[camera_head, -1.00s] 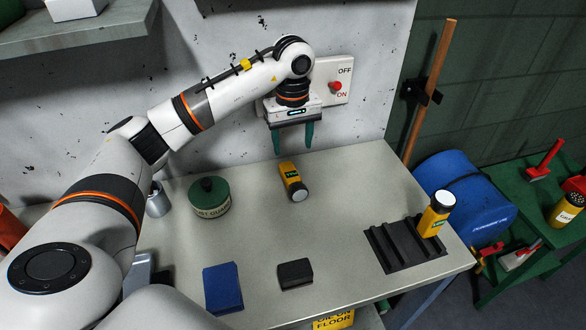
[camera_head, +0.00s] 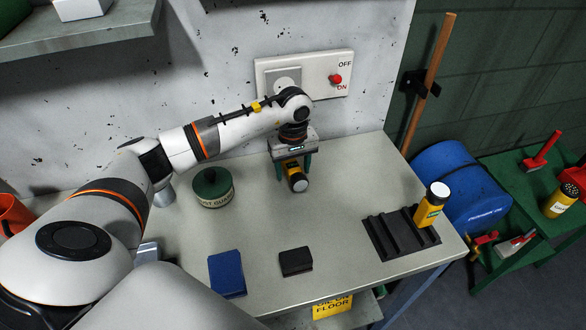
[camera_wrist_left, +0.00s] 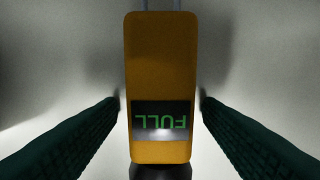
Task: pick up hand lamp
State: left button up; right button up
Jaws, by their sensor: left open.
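In the left wrist view the lamp's yellow body (camera_wrist_left: 160,60) with a "FULL" label stands between the two open fingers (camera_wrist_left: 160,115), with a gap on each side. A second yellow hand lamp (camera_head: 431,207) with a pale round end stands tilted at the black ribbed rack on the right. My right gripper is not in view.
A green round tin (camera_head: 213,190) stands left of the gripper. A blue block (camera_head: 227,276) and a black block (camera_head: 296,262) lie at the front. The black rack (camera_head: 385,238) is near the right edge. The switch panel (camera_head: 318,72) is on the wall behind.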

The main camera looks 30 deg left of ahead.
pick_arm(q)
jog(key=c, duration=1.2)
